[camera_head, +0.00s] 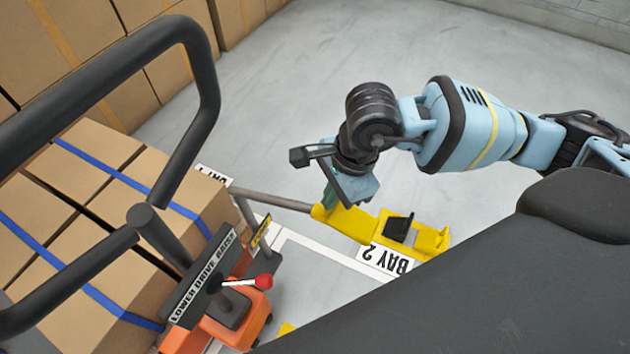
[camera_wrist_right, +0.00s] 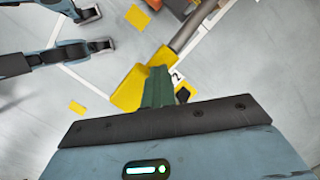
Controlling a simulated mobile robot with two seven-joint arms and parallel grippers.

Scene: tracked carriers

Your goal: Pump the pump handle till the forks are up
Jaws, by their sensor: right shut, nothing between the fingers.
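The orange carrier (camera_head: 239,326) stands at lower left, with a thick black loop handle (camera_head: 203,75) rising from it. A grey bar (camera_head: 272,199) runs out from the carrier to a flat yellow end (camera_head: 345,220); it looks like the pump handle. The bar (camera_wrist_right: 192,28) and yellow end (camera_wrist_right: 128,90) also show in the right wrist view. My right gripper (camera_head: 362,190) is over the yellow end, its green fingers (camera_wrist_right: 158,88) shut together with nothing between them. I cannot tell whether they touch it. The forks are hidden beneath the strapped boxes.
A red-knobbed lever (camera_head: 262,282) stands by a plate reading LOWER DRIVE RAISE (camera_head: 200,275). Boxes with blue straps (camera_head: 100,180) load the carrier. A yellow block (camera_head: 430,240) and BAY 2 sign (camera_head: 385,259) lie beyond the yellow end. Open floor (camera_head: 290,80) extends behind.

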